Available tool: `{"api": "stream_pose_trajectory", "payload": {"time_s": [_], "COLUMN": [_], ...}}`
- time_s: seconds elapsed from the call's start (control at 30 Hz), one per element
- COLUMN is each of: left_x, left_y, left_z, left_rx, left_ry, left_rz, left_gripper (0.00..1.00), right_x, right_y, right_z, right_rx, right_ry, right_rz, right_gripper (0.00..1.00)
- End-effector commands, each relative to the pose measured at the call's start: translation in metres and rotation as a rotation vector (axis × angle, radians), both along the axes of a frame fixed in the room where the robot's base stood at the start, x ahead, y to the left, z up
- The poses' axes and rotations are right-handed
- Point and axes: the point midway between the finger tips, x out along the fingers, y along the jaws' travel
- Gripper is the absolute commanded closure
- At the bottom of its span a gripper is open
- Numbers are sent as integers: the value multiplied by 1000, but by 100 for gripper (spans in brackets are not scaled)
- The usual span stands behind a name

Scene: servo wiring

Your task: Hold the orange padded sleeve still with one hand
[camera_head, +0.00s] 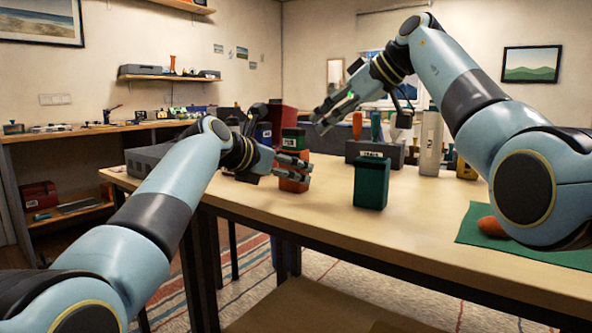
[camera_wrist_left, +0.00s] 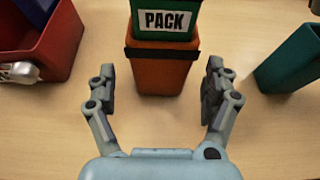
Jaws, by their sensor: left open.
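The orange padded sleeve (camera_wrist_left: 162,75) stands upright on the table around the lower part of a green block labelled PACK (camera_wrist_left: 166,20). In the head view the sleeve (camera_head: 293,184) is partly hidden behind my left gripper (camera_head: 303,171). My left gripper is open in the left wrist view (camera_wrist_left: 160,88), with one finger on each side of the sleeve's near end. Gaps show between the fingers and the sleeve. My right gripper (camera_head: 328,111) is open and raised above the table, behind and to the right of the block.
A dark green container (camera_head: 371,183) stands right of the sleeve. A red bin (camera_wrist_left: 52,48) with something blue in it stands to the left. A grey rack (camera_head: 375,153) with handled tools is behind. A green mat (camera_head: 477,222) lies at right.

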Motion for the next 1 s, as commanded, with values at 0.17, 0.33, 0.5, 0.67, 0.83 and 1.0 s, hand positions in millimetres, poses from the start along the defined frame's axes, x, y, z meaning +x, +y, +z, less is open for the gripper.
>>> {"api": "stream_pose_trajectory", "payload": {"time_s": [0.17,0.33,0.5,0.67,0.83,1.0], "left_x": [17,25,27,27,27,27], "left_y": [-13,-19,-20,-20,-20,-20], "left_z": [-9,-12,-14,-14,-14,-14], "left_rx": [1,0,-1,-1,0,0], "left_ry": [0,0,-1,-1,0,0], "left_rz": [-1,0,0,0,1,1], "left_gripper": [15,15,15,15,36,59], "right_x": [0,0,0,0,0,0], "right_y": [0,0,0,0,0,0], "right_z": [0,0,0,0,0,0], "right_rx": [0,0,0,0,0,0], "right_ry": [-1,-1,-1,-1,-1,-1], "right_rz": [1,1,1,1,1,1], "right_gripper": [62,62,62,62,62,62]}}
